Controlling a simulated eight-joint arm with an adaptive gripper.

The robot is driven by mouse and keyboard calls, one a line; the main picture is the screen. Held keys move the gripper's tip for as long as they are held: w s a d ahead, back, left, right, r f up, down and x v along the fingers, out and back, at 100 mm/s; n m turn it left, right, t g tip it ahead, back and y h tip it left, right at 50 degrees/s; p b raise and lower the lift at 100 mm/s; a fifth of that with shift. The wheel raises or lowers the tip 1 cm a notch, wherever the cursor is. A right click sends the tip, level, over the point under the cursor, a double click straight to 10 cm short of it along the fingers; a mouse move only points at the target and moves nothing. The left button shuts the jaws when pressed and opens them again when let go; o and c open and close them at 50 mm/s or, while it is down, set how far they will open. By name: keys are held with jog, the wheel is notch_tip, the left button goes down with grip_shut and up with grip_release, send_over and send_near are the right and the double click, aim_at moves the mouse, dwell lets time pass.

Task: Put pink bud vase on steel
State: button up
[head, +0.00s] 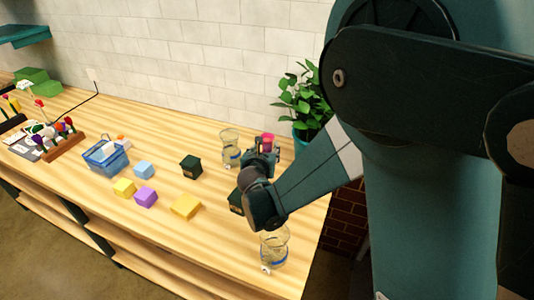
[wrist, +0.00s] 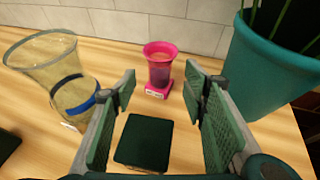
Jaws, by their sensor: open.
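The pink bud vase (wrist: 159,72) stands upright on the wooden counter, with a small pink tagged base at its foot. In the head view its pink rim (head: 267,138) shows just beyond my gripper (head: 263,154), which hides its lower part. In the wrist view my gripper (wrist: 160,82) is open and empty. The vase shows beyond the gap between the fingertips, and I see no contact. I cannot make out a surface that is clearly the steel one.
A clear glass vase (wrist: 60,80) stands left of my fingers, and a teal plant pot (wrist: 268,70) stands right. A dark green box (wrist: 144,142) lies below the fingers. Another clear vase (head: 273,247) is near the counter's front. Coloured boxes and a blue basket (head: 105,157) stand farther left.

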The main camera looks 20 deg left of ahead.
aim_at(266, 144)
jog(key=shift+x, duration=1.25)
jog(key=shift+w, duration=0.1)
jog(key=shift+b+x, duration=0.5)
jog(key=shift+x, duration=2)
jog(key=shift+a, duration=0.1)
jog(key=shift+c, duration=0.3)
grip_shut()
jog(key=shift+r, duration=0.1)
notch_tip(266, 144, up, 10)
jog(key=p, duration=0.1)
jog(key=shift+p, duration=0.3)
